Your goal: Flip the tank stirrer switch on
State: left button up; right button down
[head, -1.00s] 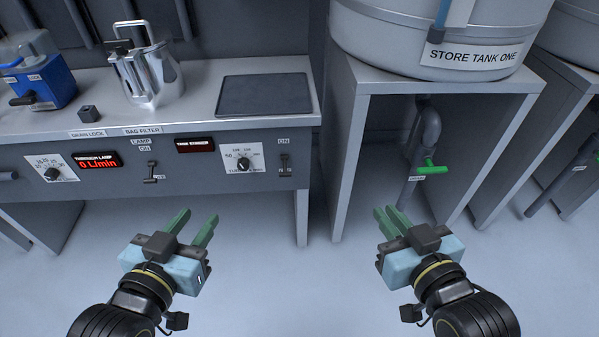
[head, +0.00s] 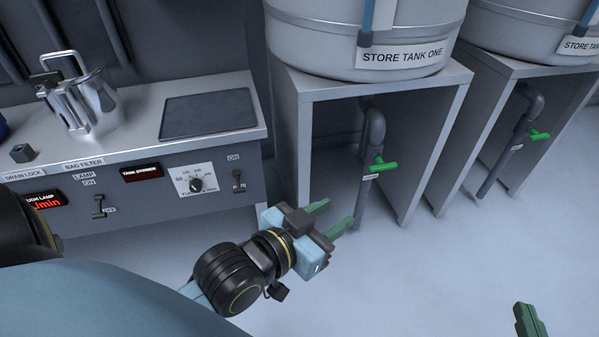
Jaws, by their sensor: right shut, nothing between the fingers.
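The tank stirrer switch (head: 237,181) is a small dark lever under an ON label, at the right end of the grey panel. I cannot tell its lever position clearly. The red-lettered TANK STIRRER display (head: 141,172) and a white-faced dial (head: 196,184) are to its left. My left gripper (head: 338,213) is open and empty, to the right of and lower than the switch in the picture, apart from it. My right gripper (head: 530,318) shows only its green fingers at the bottom right, shut and empty, far from the panel.
A lamp switch (head: 99,206) is on the same panel, further left. A metal jug (head: 82,100) and a dark mat (head: 208,114) are on the counter. Store tank one (head: 365,40) stands on a frame to the right, with a green valve handle (head: 383,164) below. The floor in front is clear.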

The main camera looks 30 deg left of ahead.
aim_at(239, 190)
jog(key=z, duration=0.05)
jog(key=i, duration=1.25)
jog(key=u, duration=2.85)
